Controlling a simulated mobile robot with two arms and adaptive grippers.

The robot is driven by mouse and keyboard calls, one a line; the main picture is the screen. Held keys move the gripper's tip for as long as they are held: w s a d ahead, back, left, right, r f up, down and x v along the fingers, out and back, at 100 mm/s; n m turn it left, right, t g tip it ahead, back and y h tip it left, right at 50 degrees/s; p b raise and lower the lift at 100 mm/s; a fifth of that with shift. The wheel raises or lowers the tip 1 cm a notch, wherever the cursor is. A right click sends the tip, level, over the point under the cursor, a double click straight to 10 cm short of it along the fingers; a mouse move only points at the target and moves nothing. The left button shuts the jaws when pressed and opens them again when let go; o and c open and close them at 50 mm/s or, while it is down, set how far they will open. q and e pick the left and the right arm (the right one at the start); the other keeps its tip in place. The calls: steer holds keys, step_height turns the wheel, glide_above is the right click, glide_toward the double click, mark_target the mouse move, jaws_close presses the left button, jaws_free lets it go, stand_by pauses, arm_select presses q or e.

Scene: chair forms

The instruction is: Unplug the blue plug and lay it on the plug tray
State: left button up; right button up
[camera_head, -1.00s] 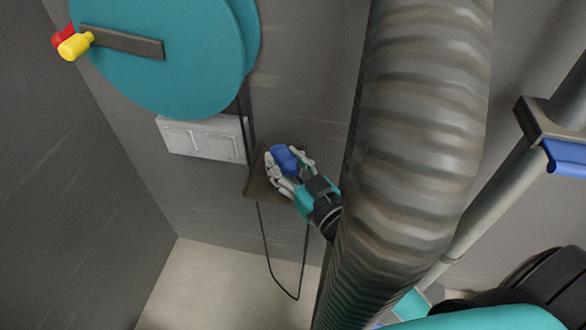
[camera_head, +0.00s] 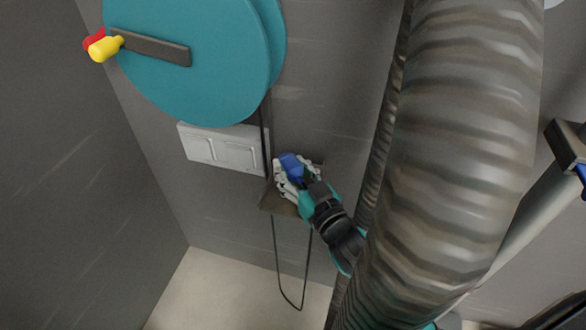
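The blue plug (camera_head: 291,165) is between the pale fingers of my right gripper (camera_head: 291,176), which look closed around it. The gripper is over the small brown plug tray (camera_head: 277,203) on the wall and hides much of its surface. I cannot tell whether the plug touches the tray. A pale grey panel with two outlined plates (camera_head: 221,149) is on the wall, left of the gripper. A thin dark cable (camera_head: 277,262) loops below the tray. My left gripper is not in view.
A large teal reel (camera_head: 195,60) with a yellow knob (camera_head: 105,47) on its crank hangs above the panel. A thick ribbed grey hose (camera_head: 460,140) stands close on the right, beside my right arm. The floor (camera_head: 215,295) at the lower left is clear.

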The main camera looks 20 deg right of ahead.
steer(key=o, duration=0.5)
steer(key=shift+o, duration=0.2)
steer(key=shift+s, duration=0.1)
steer(key=s+d, duration=0.2)
steer(key=s, duration=0.9)
steer(key=shift+s+d, duration=0.15)
steer(key=shift+s, duration=0.15)
